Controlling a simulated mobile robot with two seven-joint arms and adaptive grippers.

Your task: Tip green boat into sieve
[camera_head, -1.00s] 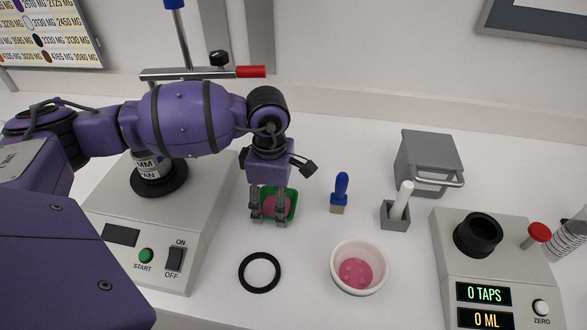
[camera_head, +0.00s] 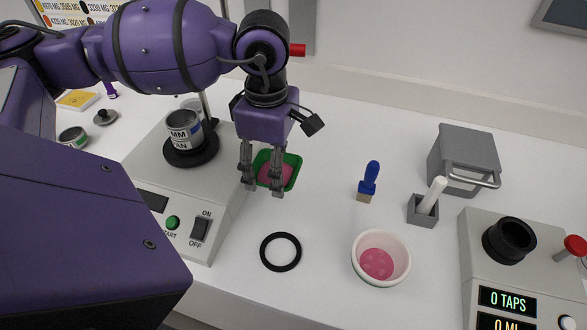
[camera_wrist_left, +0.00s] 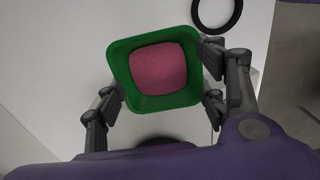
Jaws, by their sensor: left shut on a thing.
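The green boat (camera_head: 291,180) is a square dish holding pink powder (camera_head: 275,174). My left gripper (camera_head: 264,190) points down and is shut on it. In the left wrist view the boat (camera_wrist_left: 122,62) sits between the fingers (camera_wrist_left: 163,85), its powder (camera_wrist_left: 160,70) fairly level. The boat looks held just right of the shaker; its exact height is unclear. A grey tin marked MM and PAN (camera_head: 184,130), apparently the sieve on its pan, stands upright on the shaker's black holder (camera_head: 192,155). My right gripper is not in view.
The shaker (camera_head: 215,190) has START and ON/OFF controls. A black ring (camera_head: 281,267) lies in front. Right are a white bowl with pink contents (camera_head: 357,262), a blue-handled brush (camera_head: 369,175), a pestle holder (camera_head: 422,213), a grey box (camera_head: 466,155) and a tap counter (camera_head: 480,250).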

